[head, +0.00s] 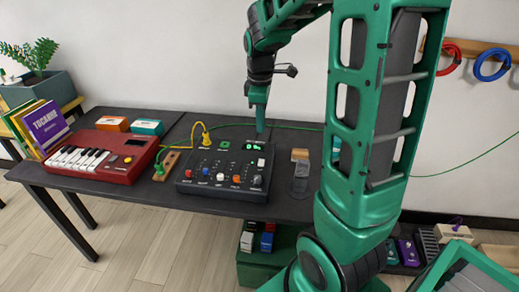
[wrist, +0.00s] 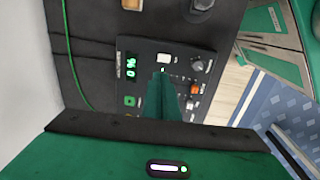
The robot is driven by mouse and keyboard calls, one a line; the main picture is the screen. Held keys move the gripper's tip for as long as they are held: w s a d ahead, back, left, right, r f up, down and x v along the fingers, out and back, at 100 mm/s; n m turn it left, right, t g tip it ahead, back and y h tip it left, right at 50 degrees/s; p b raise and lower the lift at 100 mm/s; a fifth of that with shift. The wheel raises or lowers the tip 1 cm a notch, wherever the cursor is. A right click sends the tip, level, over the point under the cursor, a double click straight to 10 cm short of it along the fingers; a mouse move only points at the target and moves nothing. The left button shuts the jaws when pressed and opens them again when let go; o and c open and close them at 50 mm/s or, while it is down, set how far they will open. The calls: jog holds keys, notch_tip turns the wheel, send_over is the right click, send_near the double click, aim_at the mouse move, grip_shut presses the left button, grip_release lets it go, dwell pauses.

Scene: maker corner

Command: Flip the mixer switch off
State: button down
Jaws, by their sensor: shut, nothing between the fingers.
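The dark mixer (head: 215,184) lies flat on the black table, with knobs, coloured buttons and a lit green display (head: 252,146). A small white switch (head: 261,162) is near its right edge, below the display; it also shows in the wrist view (wrist: 164,58). I cannot tell which way the switch is set. My gripper (head: 260,129) is shut and empty, pointing down above the back right part of the mixer. In the wrist view, its fingertips (wrist: 163,76) appear close to the switch and hide part of the panel behind them.
A red keyboard (head: 128,146) stands left of the mixer, with orange and teal boxes behind it. A yellow cable (head: 204,131) plugs into the mixer's back left. A green cable runs behind.

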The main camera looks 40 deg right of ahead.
aim_at(261, 160)
jog(key=f, duration=0.9)
jog(key=w+d+f, duration=0.1)
jog(key=f, duration=0.4)
jog(key=shift+d, duration=0.1)
jog(key=shift+r, duration=0.1)
jog(key=shift+w, duration=0.1)
